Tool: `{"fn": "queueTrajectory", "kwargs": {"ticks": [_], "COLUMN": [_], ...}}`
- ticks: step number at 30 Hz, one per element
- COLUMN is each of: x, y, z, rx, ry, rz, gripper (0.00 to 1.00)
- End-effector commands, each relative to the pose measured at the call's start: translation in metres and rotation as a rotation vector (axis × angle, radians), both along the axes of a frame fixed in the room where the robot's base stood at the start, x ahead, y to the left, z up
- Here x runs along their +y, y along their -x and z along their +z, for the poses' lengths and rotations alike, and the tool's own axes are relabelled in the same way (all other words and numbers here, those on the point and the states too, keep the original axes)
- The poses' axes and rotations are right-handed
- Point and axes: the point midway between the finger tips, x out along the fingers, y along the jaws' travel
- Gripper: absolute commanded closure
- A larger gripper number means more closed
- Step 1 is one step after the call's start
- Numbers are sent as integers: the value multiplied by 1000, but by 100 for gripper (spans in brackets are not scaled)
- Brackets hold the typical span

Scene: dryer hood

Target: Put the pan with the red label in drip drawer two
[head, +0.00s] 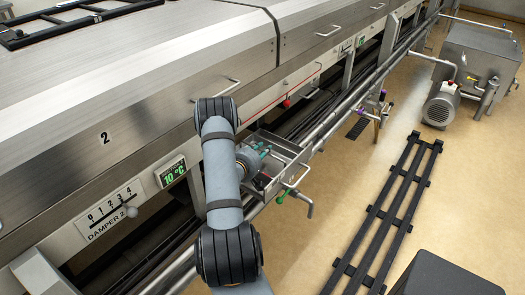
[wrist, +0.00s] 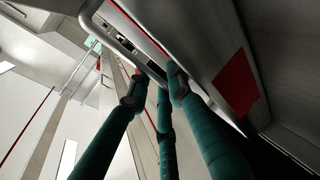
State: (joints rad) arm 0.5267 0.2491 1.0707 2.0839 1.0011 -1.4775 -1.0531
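In the wrist view a grey metal pan (wrist: 205,45) with a red label (wrist: 237,85) on its side fills the upper right, very close. The green fingers of my gripper (wrist: 155,85) reach up to a rounded metal rim or handle beside it. Their tips overlap this edge, but whether they close on it is unclear. In the head view my gripper (head: 263,152) is at an open metal tray or drawer (head: 288,150) on the machine's side, partly hidden by my arm. A small red patch (head: 266,176) shows below it. I cannot tell pan from drawer there.
A pipe (head: 335,125) and a green-handled valve (head: 295,195) are close by. A black rack (head: 385,215) lies on the open floor at right.

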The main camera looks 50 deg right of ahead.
Motion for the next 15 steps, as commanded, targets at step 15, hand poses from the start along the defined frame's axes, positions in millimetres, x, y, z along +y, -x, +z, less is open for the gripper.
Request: {"fn": "queueTrajectory", "kwargs": {"ticks": [15], "x": [2], "y": [0], "z": [4], "rx": [1], "ry": [-2], "rz": [0], "gripper": [69]}}
